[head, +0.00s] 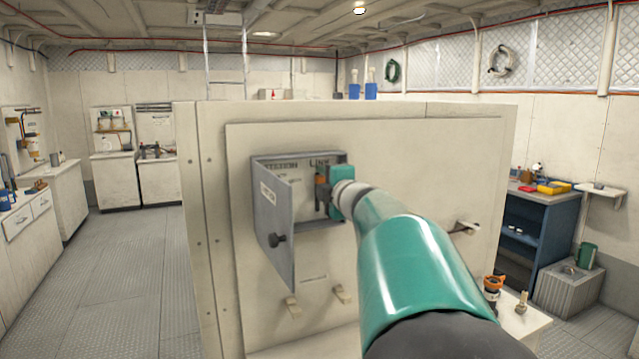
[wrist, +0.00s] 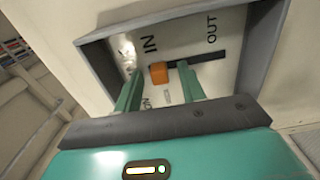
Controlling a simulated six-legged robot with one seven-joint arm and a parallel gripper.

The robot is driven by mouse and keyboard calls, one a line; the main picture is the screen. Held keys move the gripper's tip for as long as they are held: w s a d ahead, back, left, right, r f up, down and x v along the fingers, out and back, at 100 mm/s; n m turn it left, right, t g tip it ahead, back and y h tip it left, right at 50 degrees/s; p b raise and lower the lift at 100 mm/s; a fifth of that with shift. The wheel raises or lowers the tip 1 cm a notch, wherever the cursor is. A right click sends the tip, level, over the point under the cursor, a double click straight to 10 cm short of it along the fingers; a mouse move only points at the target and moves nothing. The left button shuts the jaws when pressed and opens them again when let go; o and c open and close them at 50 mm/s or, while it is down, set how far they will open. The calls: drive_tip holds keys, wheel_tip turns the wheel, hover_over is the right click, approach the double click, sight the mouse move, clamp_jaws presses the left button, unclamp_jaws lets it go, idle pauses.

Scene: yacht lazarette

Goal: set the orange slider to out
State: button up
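The orange slider (wrist: 158,74) sits in the wrist view at the IN end of a dark slot. The slot (wrist: 207,61) runs right toward the OUT label (wrist: 211,30). My gripper (wrist: 158,78) has one teal finger on each side of the slider. The fingers are apart, with a clear gap on the left; the right finger is close to the slider, and contact cannot be told. In the head view my gripper reaches into a grey recessed box (head: 300,157), where the orange slider (head: 321,181) shows partly behind it.
The box's grey door (head: 273,220) hangs open on the left with a black knob (head: 277,240). The box is set in a large cream panel (head: 420,160). Two small cream tabs are below it, and a lever (head: 465,228) is at the right. Open floor lies left.

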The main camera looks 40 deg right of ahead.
sight(317, 209)
clamp_jaws()
wheel_tip(317, 209, down, 8)
drive_tip(key=shift+r, duration=0.15)
idle(0.4)
unclamp_jaws()
drive_tip(key=shift+w, duration=0.1)
drive_tip(key=v, duration=1.3)
drive_tip(key=shift+s+r, duration=0.15)
drive_tip(key=shift+s, duration=0.25)
